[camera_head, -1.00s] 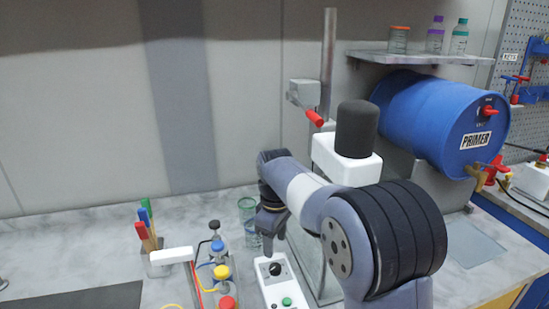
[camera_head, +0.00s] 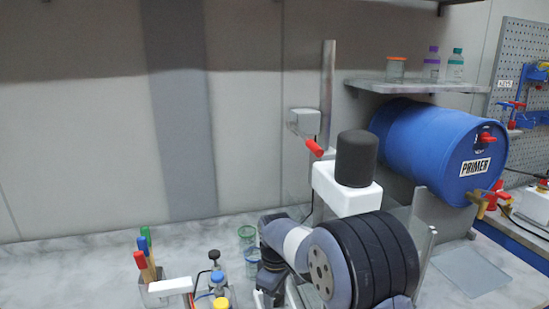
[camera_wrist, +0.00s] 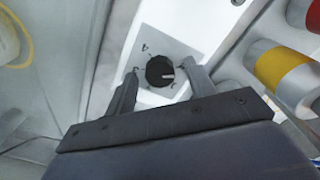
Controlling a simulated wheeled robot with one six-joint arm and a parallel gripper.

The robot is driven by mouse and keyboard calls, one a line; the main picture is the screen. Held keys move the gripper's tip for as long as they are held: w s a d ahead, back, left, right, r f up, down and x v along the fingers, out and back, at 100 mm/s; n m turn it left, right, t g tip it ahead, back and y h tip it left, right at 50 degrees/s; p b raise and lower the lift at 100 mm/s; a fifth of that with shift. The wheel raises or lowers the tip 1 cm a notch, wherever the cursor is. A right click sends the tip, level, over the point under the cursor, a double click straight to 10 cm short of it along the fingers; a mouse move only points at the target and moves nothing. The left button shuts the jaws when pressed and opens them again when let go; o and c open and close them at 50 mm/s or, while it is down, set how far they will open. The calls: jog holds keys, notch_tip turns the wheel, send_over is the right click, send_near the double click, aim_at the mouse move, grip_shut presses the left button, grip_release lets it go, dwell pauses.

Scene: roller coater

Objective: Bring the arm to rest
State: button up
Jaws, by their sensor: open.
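My arm reaches down from the right in the head view, and my gripper (camera_head: 272,297) is low at the bottom edge. In the wrist view my gripper (camera_wrist: 162,84) is open and empty, with its fingers apart. A black round knob (camera_wrist: 159,71) with a white pointer mark sits on a pale panel (camera_wrist: 180,50) with printed marks. The knob shows between the two fingertips. I cannot tell whether either finger touches it.
A coater stand with a white block (camera_head: 335,190) and a blue PRIMER drum (camera_head: 430,150) stand behind my arm. Glasses (camera_head: 247,238), a pen holder (camera_head: 152,282) and capped bottles (camera_head: 218,280) stand to the left. A yellow-banded cylinder (camera_wrist: 277,70) lies right of my gripper.

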notch_tip(320, 180, up, 11)
notch_tip(320, 180, down, 11)
jog(key=shift+f, duration=0.1)
jog(key=m, duration=0.5)
jog(key=m+b, duration=0.1)
jog(key=m, duration=1)
jog(key=shift+m+b, duration=0.3)
jog(key=shift+b, duration=0.1)
jog(key=m+b, duration=0.1)
jog(key=m, duration=0.4)
jog(key=shift+m, duration=0.4)
dwell(0.4)
